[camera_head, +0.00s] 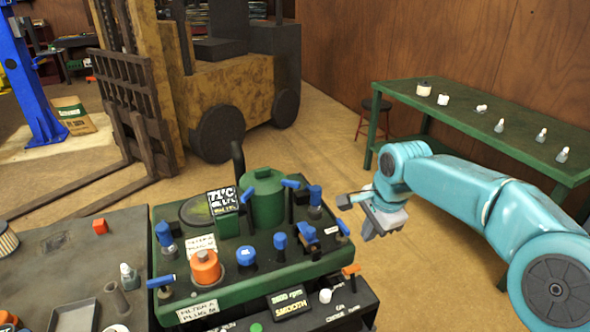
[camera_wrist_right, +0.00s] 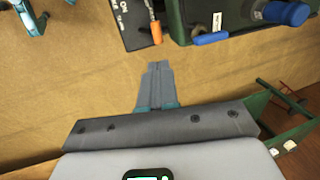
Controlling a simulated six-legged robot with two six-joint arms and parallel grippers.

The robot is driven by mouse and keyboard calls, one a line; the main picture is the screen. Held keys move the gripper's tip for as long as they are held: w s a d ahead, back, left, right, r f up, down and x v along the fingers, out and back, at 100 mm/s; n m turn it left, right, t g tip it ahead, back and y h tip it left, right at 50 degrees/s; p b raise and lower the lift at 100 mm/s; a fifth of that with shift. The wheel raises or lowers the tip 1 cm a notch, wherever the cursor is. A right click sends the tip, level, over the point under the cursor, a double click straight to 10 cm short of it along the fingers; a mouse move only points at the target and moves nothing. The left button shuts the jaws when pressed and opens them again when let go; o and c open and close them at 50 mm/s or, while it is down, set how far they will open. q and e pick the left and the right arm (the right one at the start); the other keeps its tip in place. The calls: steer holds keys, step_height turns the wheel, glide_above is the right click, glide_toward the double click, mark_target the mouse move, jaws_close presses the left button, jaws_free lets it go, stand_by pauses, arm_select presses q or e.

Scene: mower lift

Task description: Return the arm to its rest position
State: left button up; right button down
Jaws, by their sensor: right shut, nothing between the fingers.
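My right arm comes in from the right in the head view. Its gripper (camera_head: 378,226) hangs in the gap between the green control bench and the green table, beside the bench's right edge and touching nothing that I can see. In the right wrist view the two fingers (camera_wrist_right: 156,72) lie together, shut and empty, over bare floor. My left gripper does not show in the head view.
A green table (camera_head: 480,115) with small bottles stands at right. A yellow forklift (camera_head: 240,80) is behind. Floor (camera_head: 330,145) between them is clear.

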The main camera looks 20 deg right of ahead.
steer(key=s+a+f+n+g+y+p, duration=0.1)
steer(key=s+a+f+n+g, duration=0.15)
steer(key=s+a+f, duration=0.65)
steer(key=s+a+f+n+g+y+p, duration=0.1)
steer(key=s+a+f+g, duration=0.15)
steer(key=f, duration=1.25)
steer(key=s+a+f+n+t+y, duration=0.1)
steer(key=s+a+f+n+t, duration=0.1)
steer(key=s+a+f+n, duration=0.6)
steer(key=s+f+n, duration=0.1)
steer(key=s+n, duration=0.2)
steer(key=shift+s+a+f+t+y, duration=0.3)
steer(key=shift+s+y, duration=0.1)
